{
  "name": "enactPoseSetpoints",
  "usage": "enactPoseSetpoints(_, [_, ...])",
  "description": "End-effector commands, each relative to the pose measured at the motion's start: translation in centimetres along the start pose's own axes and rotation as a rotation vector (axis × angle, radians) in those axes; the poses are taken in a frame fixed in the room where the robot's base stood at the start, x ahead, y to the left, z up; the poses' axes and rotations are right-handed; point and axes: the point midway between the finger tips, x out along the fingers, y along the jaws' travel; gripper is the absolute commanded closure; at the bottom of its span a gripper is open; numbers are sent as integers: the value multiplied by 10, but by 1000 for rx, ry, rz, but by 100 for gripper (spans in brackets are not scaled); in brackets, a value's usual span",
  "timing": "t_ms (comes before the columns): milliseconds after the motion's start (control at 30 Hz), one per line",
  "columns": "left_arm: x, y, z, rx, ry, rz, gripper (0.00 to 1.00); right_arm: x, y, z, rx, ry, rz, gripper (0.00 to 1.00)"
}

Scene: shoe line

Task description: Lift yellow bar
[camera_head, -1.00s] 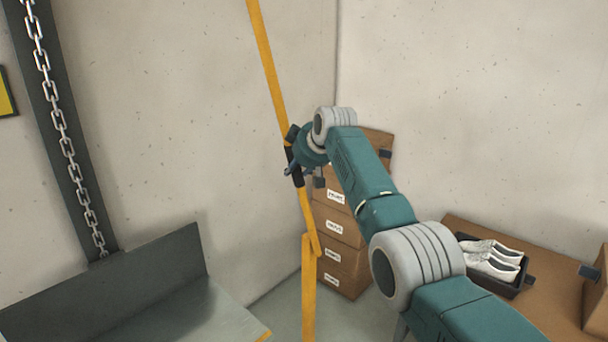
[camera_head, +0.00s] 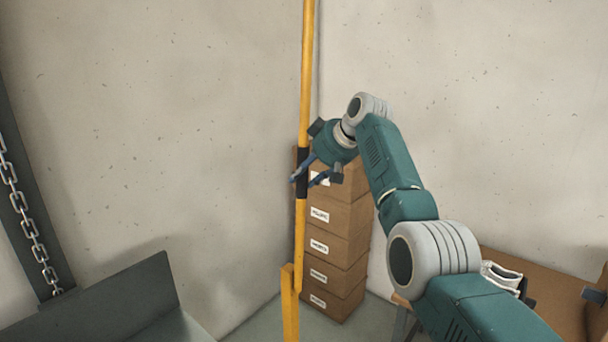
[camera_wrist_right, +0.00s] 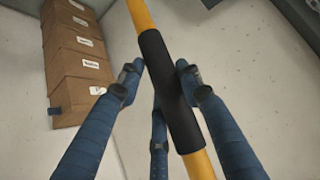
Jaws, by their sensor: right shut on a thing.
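The yellow bar (camera_head: 307,75) stands almost upright in the head view, running from the top edge down to a yellow post (camera_head: 290,305). It has a black grip sleeve (camera_head: 302,174) partway along. My right gripper (camera_head: 306,180) is shut on the bar at this sleeve. In the right wrist view, the blue fingers (camera_wrist_right: 160,88) close around the black sleeve (camera_wrist_right: 170,92), with yellow bar showing above and below it. The fingers partly cover the sleeve in the head view. My left gripper is not in view.
A stack of cardboard boxes (camera_head: 340,245) stands behind the bar in the corner. A brown table (camera_head: 545,290) with white shoes (camera_head: 502,278) is at the right. A grey metal panel (camera_head: 110,300) and a hanging chain (camera_head: 28,225) are at the left.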

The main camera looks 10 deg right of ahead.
Motion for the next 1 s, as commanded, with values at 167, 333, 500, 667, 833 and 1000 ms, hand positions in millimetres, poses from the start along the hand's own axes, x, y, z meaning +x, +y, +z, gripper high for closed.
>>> enactPoseSetpoints(167, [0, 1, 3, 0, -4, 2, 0, 6, -4, 8, 4, -19, -12, 59])
enactPoseSetpoints(333, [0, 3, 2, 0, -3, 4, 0, 5, -4, 6, 3, -14, -10, 44])
enactPoseSetpoints(500, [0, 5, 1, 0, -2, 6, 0, 3, -3, 3, 1, -9, -8, 44])
enactPoseSetpoints(667, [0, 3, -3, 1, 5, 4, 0, -2, -3, 1, 0, -5, -6, 44])
enactPoseSetpoints(833, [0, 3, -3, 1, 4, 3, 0, -21, -1, 1, 0, -3, -4, 44])
enactPoseSetpoints(1000, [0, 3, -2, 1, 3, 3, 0, -57, 0, 1, 1, -3, -3, 44])
